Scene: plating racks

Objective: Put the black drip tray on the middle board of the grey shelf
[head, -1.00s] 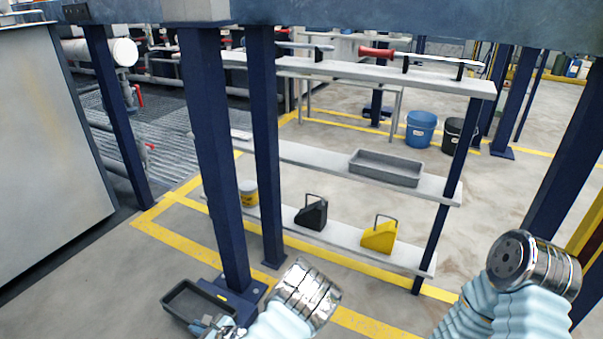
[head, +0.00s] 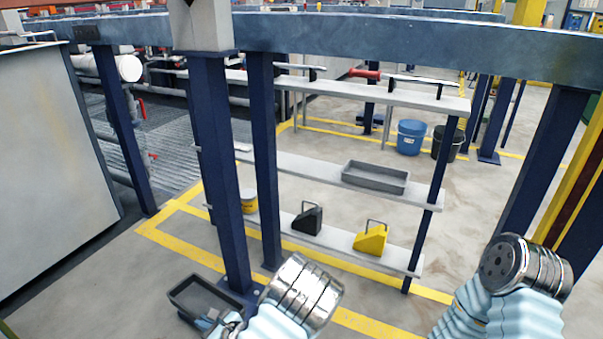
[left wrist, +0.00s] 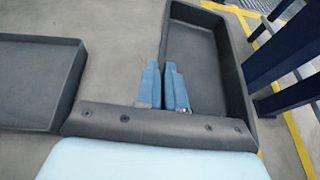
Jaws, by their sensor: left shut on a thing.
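The black drip tray (head: 174,297) shows at the lower left of the head view, held above the floor. My left gripper (head: 212,320) is at its near side. In the left wrist view the blue fingers (left wrist: 166,80) are close together on one long wall of the tray (left wrist: 232,70). The grey shelf (head: 418,106) stands ahead, beyond dark blue posts. A grey tray (head: 375,178) sits on the right part of its middle board (head: 300,166). My right arm shows at the right, but its gripper is out of view.
Blue posts (head: 222,180) and a long beam (head: 400,38) stand between me and the shelf. The bottom board holds a black object (head: 307,220), a yellow one (head: 370,240) and a yellow tub (head: 248,203). Another dark tray-like thing (left wrist: 75,85) is at left in the wrist view.

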